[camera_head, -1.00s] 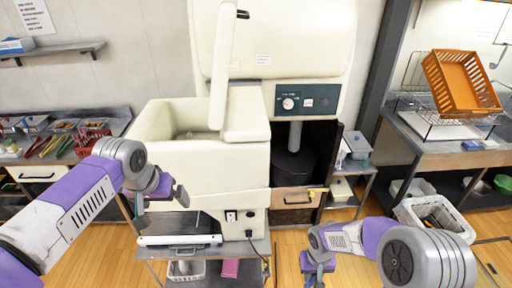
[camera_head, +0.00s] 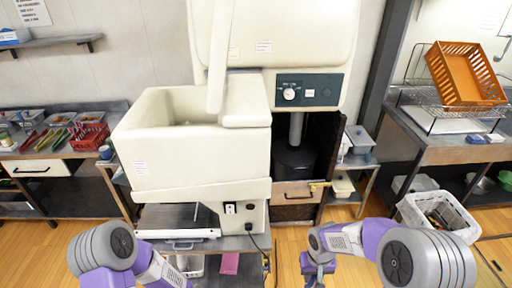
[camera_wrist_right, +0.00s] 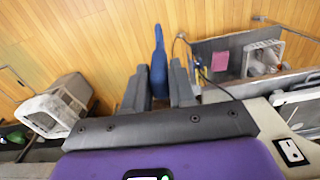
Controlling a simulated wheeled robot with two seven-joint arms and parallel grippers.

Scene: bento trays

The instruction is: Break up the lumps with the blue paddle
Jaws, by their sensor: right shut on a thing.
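The blue paddle (camera_wrist_right: 158,62) shows in the right wrist view, with its long blue shaft between the fingers of my right gripper (camera_wrist_right: 157,88). The gripper is shut on it, and the paddle extends away over the wooden floor. In the head view my right gripper (camera_head: 318,268) is low, in front of the machine, and the paddle cannot be made out there. The cream machine (camera_head: 200,160) has an open-topped tub (camera_head: 150,104) on its left. No lumps can be made out. My left arm is at the lower left, its gripper outside the frame.
A low table (camera_head: 250,243) stands under the machine. A shelf with a red basket (camera_head: 88,136) is at the left. At the right are a counter with an orange crate (camera_head: 465,75) and a white basket (camera_head: 440,213) on the floor. Floor between is clear.

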